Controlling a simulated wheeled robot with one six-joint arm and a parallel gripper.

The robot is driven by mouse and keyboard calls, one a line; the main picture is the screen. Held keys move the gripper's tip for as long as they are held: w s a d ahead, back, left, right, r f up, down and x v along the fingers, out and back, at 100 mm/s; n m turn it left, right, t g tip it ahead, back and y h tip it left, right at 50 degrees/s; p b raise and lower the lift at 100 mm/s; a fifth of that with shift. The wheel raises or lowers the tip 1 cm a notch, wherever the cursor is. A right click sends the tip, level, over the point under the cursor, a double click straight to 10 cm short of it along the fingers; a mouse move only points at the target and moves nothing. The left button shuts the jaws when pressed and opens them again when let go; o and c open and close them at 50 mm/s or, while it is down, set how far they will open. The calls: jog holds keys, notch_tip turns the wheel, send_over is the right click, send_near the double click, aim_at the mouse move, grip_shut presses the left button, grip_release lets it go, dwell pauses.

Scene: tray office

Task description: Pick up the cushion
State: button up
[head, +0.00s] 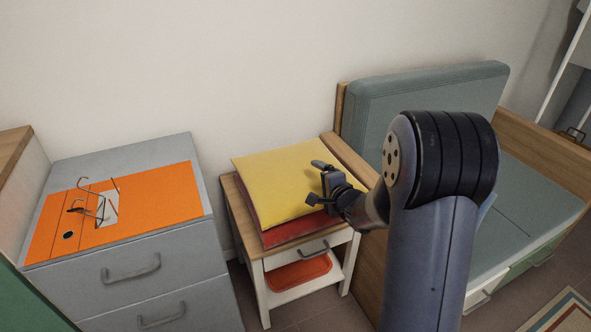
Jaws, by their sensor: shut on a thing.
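The yellow cushion (278,183) lies on the small wooden-topped side table (230,190), with a red layer (303,229) showing under its front edge. I cannot tell whether the red is its underside or a separate thing. My gripper (319,184) is at the cushion's right edge and shut on it. The fingertips' grip on the fabric is partly hidden by the gripper body. I cannot tell whether the cushion is lifted clear of the table.
An orange tray (300,271) sits on the table's lower shelf. A grey drawer cabinet (150,265) with an orange panel (150,190) and wire items on top stands left. A sofa with a grey-green backrest (430,85) stands right, its wooden armrest close to the table.

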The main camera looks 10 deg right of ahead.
jog(key=shift+c, duration=0.4)
notch_tip(320, 180, up, 10)
jog(key=p, duration=0.5)
jog(key=shift+p, duration=0.4)
jog(key=shift+r, duration=0.1)
